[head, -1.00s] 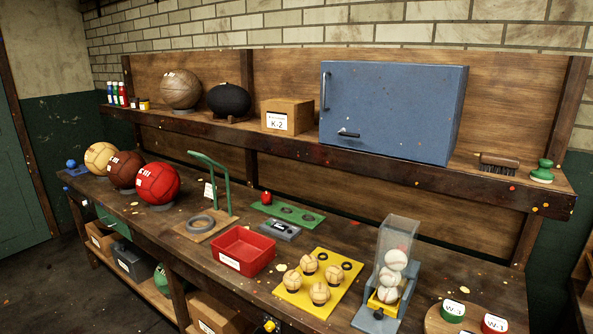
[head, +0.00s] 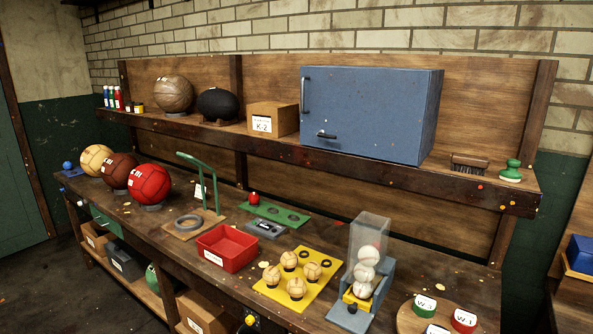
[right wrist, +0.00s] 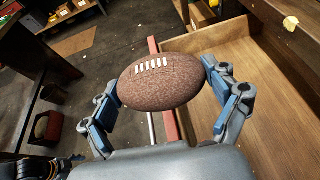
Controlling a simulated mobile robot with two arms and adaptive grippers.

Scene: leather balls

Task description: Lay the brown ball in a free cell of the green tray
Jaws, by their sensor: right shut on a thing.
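My right gripper (right wrist: 163,88) is shut on a brown oval ball (right wrist: 158,80) with white laces, its blue-padded fingers at either end of the ball. Neither gripper shows in the head view, and my left gripper is in no view. The green tray (head: 264,205) lies flat on the bench near the back, in the middle of the head view. A small red ball (head: 254,198) sits in its left cell. The two round cells to the right of it look empty.
Near the green tray are a grey device (head: 265,229), a green upright frame (head: 198,180) and a red bin (head: 227,248). A yellow tray (head: 272,292) with several tan balls and a clear ball dispenser (head: 368,240) stand nearer. A shelf (head: 290,150) overhangs the bench's back.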

